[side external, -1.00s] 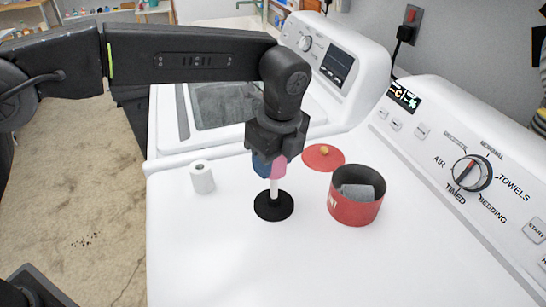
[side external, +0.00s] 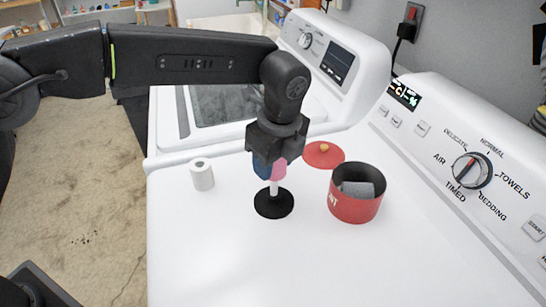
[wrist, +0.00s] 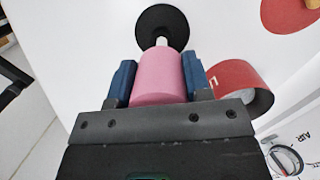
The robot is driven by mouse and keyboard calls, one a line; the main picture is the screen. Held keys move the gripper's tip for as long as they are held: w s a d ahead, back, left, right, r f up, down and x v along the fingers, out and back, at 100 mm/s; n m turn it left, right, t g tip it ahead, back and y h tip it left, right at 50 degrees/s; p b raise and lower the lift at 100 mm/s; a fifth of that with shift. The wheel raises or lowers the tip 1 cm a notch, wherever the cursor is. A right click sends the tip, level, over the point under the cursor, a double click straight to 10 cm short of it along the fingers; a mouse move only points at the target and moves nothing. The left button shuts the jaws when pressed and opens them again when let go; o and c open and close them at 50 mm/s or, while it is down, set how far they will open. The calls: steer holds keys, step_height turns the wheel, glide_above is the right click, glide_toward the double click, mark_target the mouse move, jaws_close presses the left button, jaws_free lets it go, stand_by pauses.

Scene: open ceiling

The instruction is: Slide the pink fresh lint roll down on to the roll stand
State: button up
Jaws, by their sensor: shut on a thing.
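The pink lint roll (wrist: 158,78) is held between the two blue fingers of my gripper (wrist: 158,82) in the wrist view. In the side view, the pink roll (side external: 279,170) shows partly behind the blue fingertip of my gripper (side external: 268,170). The roll stand has a black round base (side external: 274,205) and a white post (side external: 274,187). The roll is above the base, in line with the post, with some post showing between them. Whether the post top is inside the roll is hidden. In the wrist view the base (wrist: 162,22) lies just beyond the roll.
A white roll (side external: 202,174) stands left on the white machine top (side external: 215,250). A red canister (side external: 354,205) with something grey inside stands close right of the stand. Its red lid (side external: 323,155) lies behind. The control panel (side external: 455,165) rises at right. The front top is clear.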

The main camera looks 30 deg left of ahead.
steer(key=shift+f, duration=1.4)
stand_by(0.6)
steer(key=o, duration=1)
